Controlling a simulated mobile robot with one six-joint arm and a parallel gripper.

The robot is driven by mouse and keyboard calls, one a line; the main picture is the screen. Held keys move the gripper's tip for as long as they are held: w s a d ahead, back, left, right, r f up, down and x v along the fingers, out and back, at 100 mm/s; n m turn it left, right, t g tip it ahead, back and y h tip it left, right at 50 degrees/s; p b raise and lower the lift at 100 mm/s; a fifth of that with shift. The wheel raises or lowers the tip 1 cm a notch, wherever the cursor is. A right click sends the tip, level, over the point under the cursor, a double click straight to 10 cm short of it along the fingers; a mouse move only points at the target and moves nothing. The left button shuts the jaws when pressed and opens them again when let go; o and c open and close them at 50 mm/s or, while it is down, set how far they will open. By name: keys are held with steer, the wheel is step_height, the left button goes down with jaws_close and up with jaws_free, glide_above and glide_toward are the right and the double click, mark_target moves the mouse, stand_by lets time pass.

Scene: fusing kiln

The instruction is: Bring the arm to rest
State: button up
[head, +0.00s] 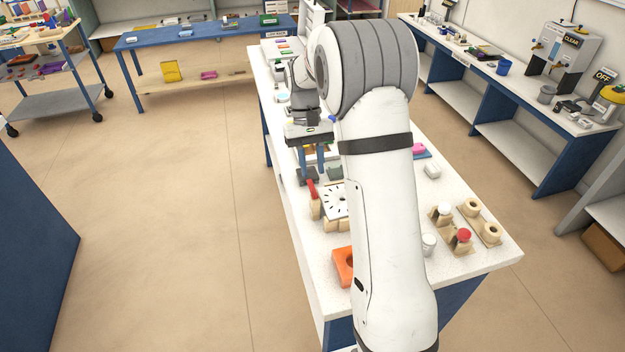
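My white arm with a grey ribbed joint crosses the middle of the head view and reaches over the white worktable (312,262). My gripper (312,163) points down above the table's left side. Its two blue fingers stand apart, with a gap between them, and I see nothing held there. A dark grey item (307,176) shows just below the fingertips; whether they touch it I cannot tell. My arm hides much of the table's middle.
A blue bench (205,38) stands behind; another bench (500,85) runs along the right. The floor at left is clear.

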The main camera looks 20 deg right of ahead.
steer(key=v, duration=0.2)
steer(key=shift+w+r, duration=0.2)
steer(key=shift+r, duration=0.1)
